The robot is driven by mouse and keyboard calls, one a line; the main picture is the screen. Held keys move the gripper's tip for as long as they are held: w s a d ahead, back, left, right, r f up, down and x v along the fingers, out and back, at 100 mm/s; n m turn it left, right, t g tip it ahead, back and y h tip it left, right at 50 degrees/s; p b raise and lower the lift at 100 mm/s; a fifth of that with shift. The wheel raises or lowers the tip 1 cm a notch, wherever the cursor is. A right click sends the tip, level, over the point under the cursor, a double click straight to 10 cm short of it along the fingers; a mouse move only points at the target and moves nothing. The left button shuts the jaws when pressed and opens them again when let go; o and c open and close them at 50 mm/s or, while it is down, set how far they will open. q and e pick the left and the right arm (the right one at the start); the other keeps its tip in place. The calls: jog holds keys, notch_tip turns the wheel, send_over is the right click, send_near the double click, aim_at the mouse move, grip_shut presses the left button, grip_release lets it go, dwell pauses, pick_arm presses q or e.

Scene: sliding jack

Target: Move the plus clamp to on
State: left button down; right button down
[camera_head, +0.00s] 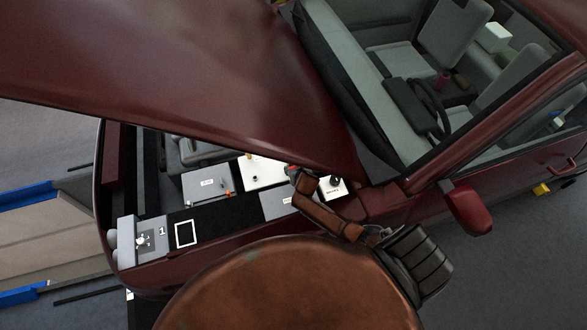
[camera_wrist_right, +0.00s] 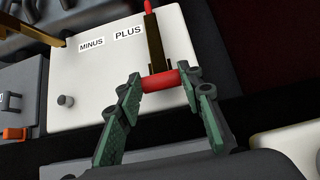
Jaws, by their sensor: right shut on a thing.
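The white battery (camera_wrist_right: 105,75) with MINUS and PLUS labels fills the middle of the right wrist view; in the head view it sits in the engine bay (camera_head: 262,168). My right gripper (camera_wrist_right: 161,80) has its green fingers closed on the red cylindrical handle (camera_wrist_right: 160,85) of the plus clamp. A brass, upright-looking part (camera_wrist_right: 155,50) with a red tip rises just beyond the handle, beside the PLUS label. Whether the clamp touches a plus terminal is hidden. A bare grey post (camera_wrist_right: 66,100) stands near the battery's left corner. My left gripper is not in view.
The raised red hood (camera_head: 200,70) hangs over the engine bay. A grey box (camera_head: 205,186) lies left of the battery, and a smaller white box (camera_head: 333,187) lies right. A brass piece (camera_wrist_right: 35,30) shows at the wrist view's upper left.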

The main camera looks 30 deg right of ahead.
jog(key=shift+s+f, duration=0.2)
jog(key=shift+f, duration=0.35)
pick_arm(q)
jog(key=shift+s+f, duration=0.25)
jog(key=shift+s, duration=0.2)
pick_arm(e)
jog(key=shift+s+f, duration=0.15)
jog(key=shift+f, duration=0.25)
jog(key=c, duration=1.7)
grip_release()
jog(key=o, duration=0.4)
jog(key=shift+r, duration=0.1)
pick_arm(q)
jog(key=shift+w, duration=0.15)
pick_arm(e)
jog(key=shift+r, duration=0.1)
jog(key=v, duration=1.2)
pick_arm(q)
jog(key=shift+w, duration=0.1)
